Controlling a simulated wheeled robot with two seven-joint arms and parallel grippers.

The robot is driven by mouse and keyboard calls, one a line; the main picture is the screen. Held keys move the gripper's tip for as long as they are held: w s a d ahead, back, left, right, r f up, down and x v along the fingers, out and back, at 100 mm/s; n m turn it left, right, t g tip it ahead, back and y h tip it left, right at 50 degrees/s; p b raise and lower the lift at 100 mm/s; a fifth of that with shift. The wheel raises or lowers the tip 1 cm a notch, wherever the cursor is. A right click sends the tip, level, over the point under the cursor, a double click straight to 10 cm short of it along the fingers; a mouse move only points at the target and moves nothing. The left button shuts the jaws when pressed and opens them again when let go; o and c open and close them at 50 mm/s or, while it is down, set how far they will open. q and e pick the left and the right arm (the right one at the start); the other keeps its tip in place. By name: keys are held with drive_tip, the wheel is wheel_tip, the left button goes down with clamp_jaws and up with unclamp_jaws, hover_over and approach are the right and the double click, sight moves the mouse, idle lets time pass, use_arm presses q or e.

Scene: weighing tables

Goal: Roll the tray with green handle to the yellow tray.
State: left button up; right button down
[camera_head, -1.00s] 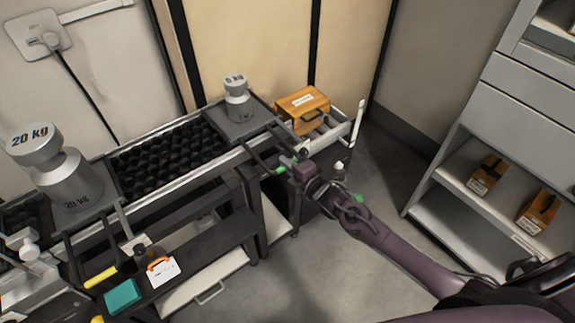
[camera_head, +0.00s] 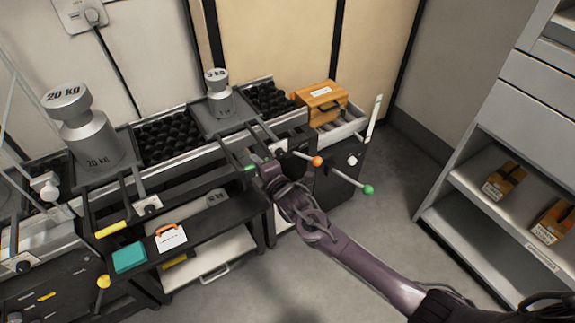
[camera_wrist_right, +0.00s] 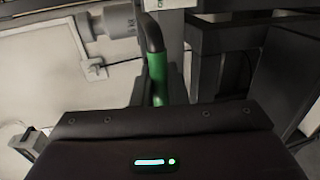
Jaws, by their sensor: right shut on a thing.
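The tray with the green handle (camera_head: 242,116) lies on the black roller track and carries a 5 kg weight (camera_head: 220,98). My right gripper (camera_head: 257,169) is shut on its green handle (camera_head: 248,168); the handle also shows in the right wrist view (camera_wrist_right: 158,75), in front of the gripper body. The yellow tray (camera_head: 118,172), with a yellow handle (camera_head: 110,229), lies further left on the same track under a 20 kg weight (camera_head: 85,135). A stretch of bare rollers separates the trays. My left gripper is not in view.
Bare rollers (camera_head: 168,138) lie between the trays, and more (camera_head: 268,98) lie right of the green-handled tray. An orange box (camera_head: 322,101) stands at the track's right end. Rods with orange (camera_head: 316,161) and green (camera_head: 368,190) knobs stick out near my right arm. Shelves (camera_head: 490,215) stand at right.

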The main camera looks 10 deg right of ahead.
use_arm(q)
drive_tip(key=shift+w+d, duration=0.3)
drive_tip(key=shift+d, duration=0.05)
use_arm(e)
drive_tip(key=s+a, duration=0.3)
drive_tip(key=a, duration=0.5)
drive_tip(key=s+a, duration=0.2)
drive_tip(key=a, duration=0.6)
drive_tip(key=shift+s, duration=0.4)
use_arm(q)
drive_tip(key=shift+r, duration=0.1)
use_arm(e)
drive_tip(key=c, duration=1.6)
unclamp_jaws()
drive_tip(key=shift+o, duration=0.2)
